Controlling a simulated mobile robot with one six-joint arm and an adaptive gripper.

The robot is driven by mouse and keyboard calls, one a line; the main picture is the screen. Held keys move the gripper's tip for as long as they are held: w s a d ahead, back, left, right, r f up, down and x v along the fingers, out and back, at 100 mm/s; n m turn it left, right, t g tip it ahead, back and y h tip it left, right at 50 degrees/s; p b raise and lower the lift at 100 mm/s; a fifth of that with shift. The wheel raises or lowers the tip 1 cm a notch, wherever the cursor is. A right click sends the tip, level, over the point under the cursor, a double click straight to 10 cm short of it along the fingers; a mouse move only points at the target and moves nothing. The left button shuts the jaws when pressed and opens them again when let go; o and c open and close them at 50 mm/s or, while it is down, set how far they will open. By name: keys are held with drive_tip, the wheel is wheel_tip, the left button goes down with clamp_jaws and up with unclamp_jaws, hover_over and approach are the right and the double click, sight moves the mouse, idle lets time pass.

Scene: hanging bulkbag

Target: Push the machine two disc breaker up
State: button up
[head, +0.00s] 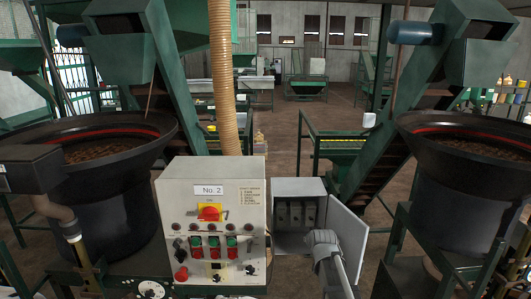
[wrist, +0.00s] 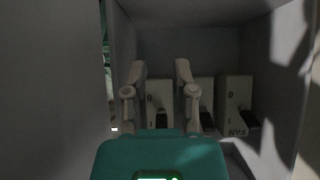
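An open grey breaker box (head: 285,187) is beside the No. 2 control panel (head: 182,190) in the head view, with its door (head: 346,232) swung out to the right. Inside, the wrist view shows a left breaker (wrist: 152,100), a middle breaker (wrist: 204,92) and a right breaker (wrist: 236,92) labelled FAN. The other two labels are hidden, so I cannot tell which is the disc breaker. Their dark levers sit low. My gripper (wrist: 160,92) is open and empty, its fingers spread around the left breaker's face; contact is unclear. It also shows at the box opening (head: 323,238).
The box's left wall (wrist: 118,50) is close to my left finger, and its right wall (wrist: 283,90) is in patchy shadow. Black round hoppers (head: 100,195) and (head: 470,190) stand on either side. A ribbed hose (head: 222,80) hangs behind the panel.

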drive_tip(key=s+f+g+b, duration=1)
drive_tip(key=s+f+b, duration=0.7)
drive_tip(key=s+f, duration=0.8)
drive_tip(key=shift+s+a+f, duration=0.2)
drive_tip(key=shift+s+f, duration=0.1)
drive_tip(key=shift+s, duration=0.25)
drive_tip(key=shift+a, duration=0.1)
